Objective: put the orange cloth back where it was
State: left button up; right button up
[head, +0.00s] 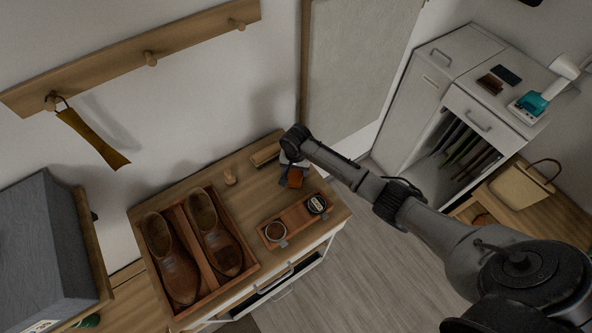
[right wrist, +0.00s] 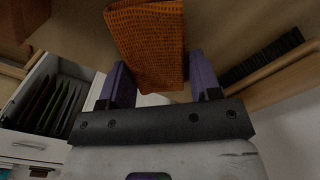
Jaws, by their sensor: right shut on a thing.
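The orange cloth (head: 295,178) is a small patch just below my right gripper (head: 291,164) in the head view, over the back right of the wooden cabinet top. In the right wrist view the textured orange cloth (right wrist: 150,38) sits between the two fingers of my right gripper (right wrist: 157,66), which is shut on it. I cannot tell whether the cloth touches the cabinet top. My left gripper is not in view.
The wooden cabinet top (head: 256,197) holds a brown shoe pair (head: 215,238) in a wooden tray (head: 203,289), a small tray with two tins (head: 275,231), a brush (head: 265,155) and a small wooden knob (head: 230,177). A peg rail (head: 120,63) holds a shoehorn (head: 92,139).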

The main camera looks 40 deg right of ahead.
jog(key=shift+f, duration=0.7)
jog(key=shift+f, duration=0.15)
jog(key=o, duration=0.8)
jog(key=shift+r, duration=0.3)
notch_tip(320, 180, up, 12)
jog(key=shift+f+p, duration=0.1)
jog(key=shift+p, duration=0.85)
